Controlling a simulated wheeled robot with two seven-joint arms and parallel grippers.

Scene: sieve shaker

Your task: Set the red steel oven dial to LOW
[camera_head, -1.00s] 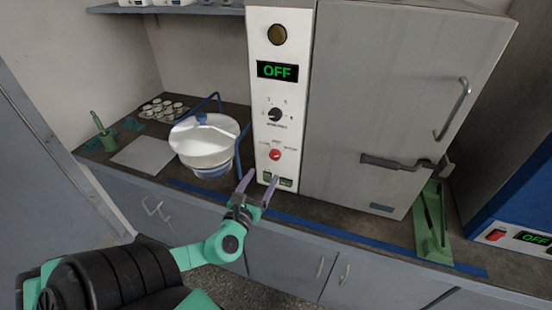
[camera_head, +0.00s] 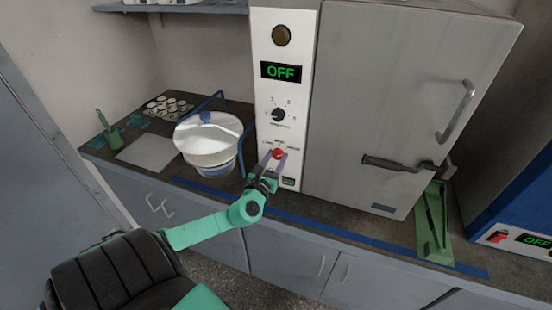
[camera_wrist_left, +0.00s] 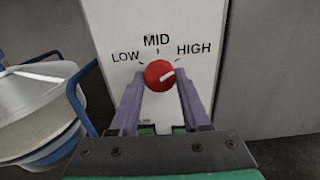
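The red dial (camera_head: 278,154) sits low on the white control panel of the steel oven. In the left wrist view the red dial (camera_wrist_left: 159,75) has LOW at its left, MID above and HIGH at its right. Its white pointer mark points up and right, toward HIGH. My left gripper (camera_head: 274,158) is at the dial, its purple fingers open on either side of it. In the left wrist view the left gripper's fingertips (camera_wrist_left: 158,86) flank the dial's lower sides; contact cannot be told. The oven display (camera_head: 281,71) reads OFF. My right gripper is not in view.
A black knob (camera_head: 278,114) is above the red dial. A white lidded pot with a blue frame (camera_head: 207,140) stands left of the oven. The oven door (camera_head: 395,110) is closed. A green tray (camera_head: 433,225) lies at the right.

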